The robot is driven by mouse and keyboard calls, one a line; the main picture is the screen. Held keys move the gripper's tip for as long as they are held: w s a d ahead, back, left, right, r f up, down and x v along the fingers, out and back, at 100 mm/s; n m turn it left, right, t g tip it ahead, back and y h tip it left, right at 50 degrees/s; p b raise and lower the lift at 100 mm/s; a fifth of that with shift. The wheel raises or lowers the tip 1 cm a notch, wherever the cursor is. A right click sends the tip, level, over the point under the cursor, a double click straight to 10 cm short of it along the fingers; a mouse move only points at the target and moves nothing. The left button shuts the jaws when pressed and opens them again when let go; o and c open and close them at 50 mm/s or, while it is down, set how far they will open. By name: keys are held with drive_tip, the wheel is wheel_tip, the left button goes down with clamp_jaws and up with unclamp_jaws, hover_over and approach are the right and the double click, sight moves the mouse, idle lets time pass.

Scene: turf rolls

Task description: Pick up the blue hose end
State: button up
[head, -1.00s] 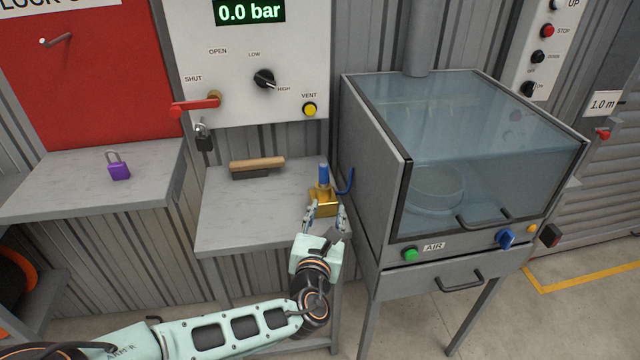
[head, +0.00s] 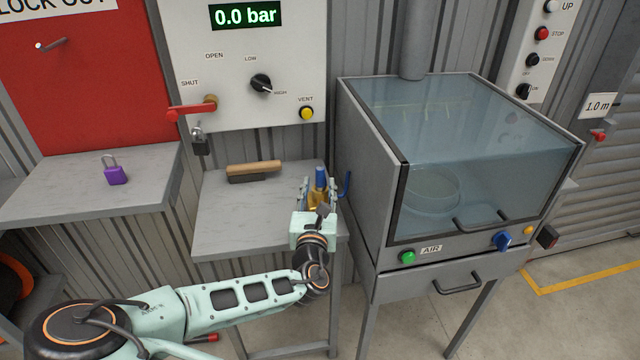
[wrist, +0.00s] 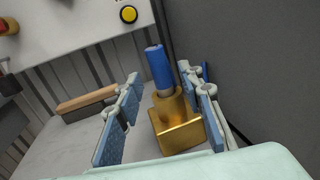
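The blue hose end (head: 320,177) stands upright in a brass holder (wrist: 178,132) near the right edge of the small grey shelf (head: 225,225). In the wrist view the blue hose end (wrist: 158,68) rises from the brass collar, leaning slightly left in the picture. My gripper (wrist: 162,100) is open, with one blue-padded finger on each side of the brass holder and the lower hose end. I see a gap on both sides, wider on the left. In the head view my gripper (head: 318,190) partly hides the brass holder.
A wooden-handled brush (head: 254,170) lies on the shelf to the left. The grey cabinet with a glass lid (head: 400,240) stands close on the right. A blue hook (head: 346,184) sticks out from its side. The panel with a yellow vent button (head: 306,113) is behind.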

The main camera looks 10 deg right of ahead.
sight(320, 183)
drive_tip(key=shift+x, duration=1.7)
drive_tip(key=shift+f, duration=0.1)
drive_tip(key=shift+c, duration=0.5)
clamp_jaws()
